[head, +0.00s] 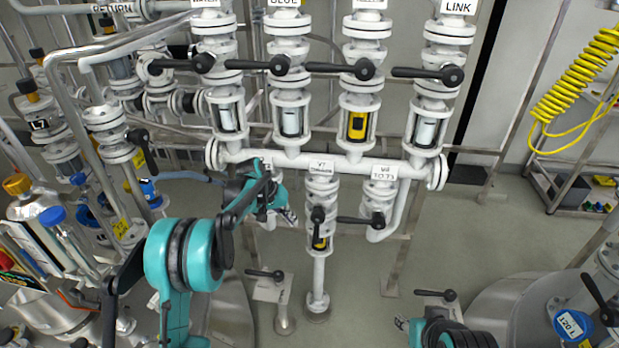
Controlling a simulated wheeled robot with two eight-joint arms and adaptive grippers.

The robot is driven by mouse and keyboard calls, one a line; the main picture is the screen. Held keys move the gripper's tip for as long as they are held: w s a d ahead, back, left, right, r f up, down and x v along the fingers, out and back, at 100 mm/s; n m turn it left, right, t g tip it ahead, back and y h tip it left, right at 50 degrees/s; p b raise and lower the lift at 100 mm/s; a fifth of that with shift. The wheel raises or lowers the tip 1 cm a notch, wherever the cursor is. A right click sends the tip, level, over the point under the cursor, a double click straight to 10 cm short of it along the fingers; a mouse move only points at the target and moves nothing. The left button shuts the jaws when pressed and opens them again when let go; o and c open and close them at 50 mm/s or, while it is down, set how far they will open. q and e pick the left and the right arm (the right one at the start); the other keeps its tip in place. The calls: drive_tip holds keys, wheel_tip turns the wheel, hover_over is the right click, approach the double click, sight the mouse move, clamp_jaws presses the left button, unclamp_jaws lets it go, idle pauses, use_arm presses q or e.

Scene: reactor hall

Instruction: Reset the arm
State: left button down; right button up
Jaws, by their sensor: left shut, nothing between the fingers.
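My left arm comes in from the lower left, teal and black, and reaches up toward the white pipe manifold. My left gripper (287,216) is at its end, shut and empty, just left of the V7 valve (318,215). I cannot tell whether it touches any pipe. My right arm shows only partly at the bottom right. The tip of my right gripper (402,323) shows there, small, and its finger opening cannot be made out.
Several white valve columns with black levers stand above the horizontal manifold pipe (340,160). A yellow coiled hose (575,75) hangs at the right. A large tank (520,310) stands at lower right, and pipes crowd the left.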

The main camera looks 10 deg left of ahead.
use_arm(q)
drive_tip(key=s+r+t+y, duration=0.2)
drive_tip(key=s+r, duration=1.1)
drive_tip(key=s, duration=0.3)
drive_tip(key=s+a+f+t+y, duration=0.1)
drive_tip(key=s, duration=0.9)
drive_tip(key=s+a+f+t+y, duration=0.1)
drive_tip(key=s+a+t, duration=0.1)
drive_tip(key=s, duration=0.8)
drive_tip(key=shift+a+f+y, duration=0.25)
drive_tip(key=shift+f+y, duration=0.05)
drive_tip(key=shift+f, duration=0.1)
drive_tip(key=shift+s, duration=0.1)
idle(1.9)
